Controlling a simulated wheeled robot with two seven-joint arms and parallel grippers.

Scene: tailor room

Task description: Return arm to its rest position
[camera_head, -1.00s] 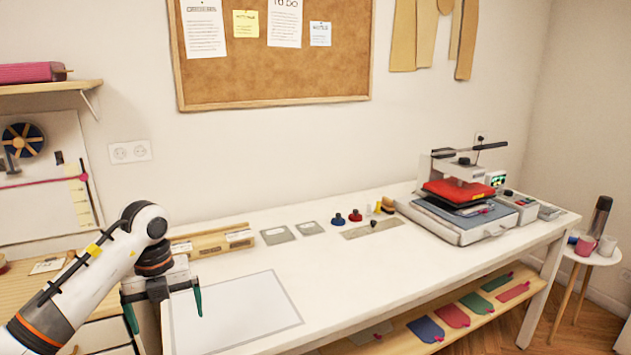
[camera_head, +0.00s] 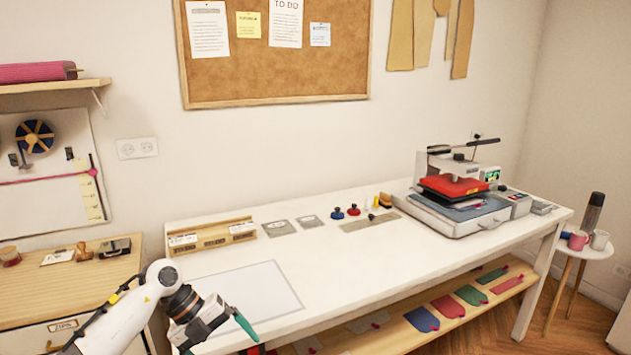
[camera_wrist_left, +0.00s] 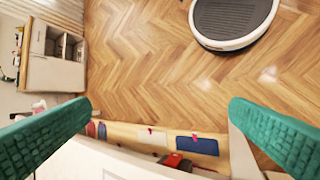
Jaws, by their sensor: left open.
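My left arm comes in from the lower left in the head view. Its gripper (camera_head: 217,340) hangs at the front edge of the white table (camera_head: 350,280), low in the picture; one green-tipped finger shows clearly. In the left wrist view both green fingers are wide apart with nothing between them, so the left gripper (camera_wrist_left: 160,140) is open and empty. Below it show the table's edge, the shelf (camera_wrist_left: 150,137) and the wooden floor (camera_wrist_left: 150,60). My right gripper is in neither view.
A heat press with a red pad (camera_head: 453,187) stands on the table's right end. Stamps (camera_head: 354,210) and a wooden rack (camera_head: 211,235) stand along the back. A pale mat (camera_head: 240,300) lies bare. A wooden-topped cabinet (camera_head: 60,290) stands at the left; a side table (camera_head: 583,252) at the right.

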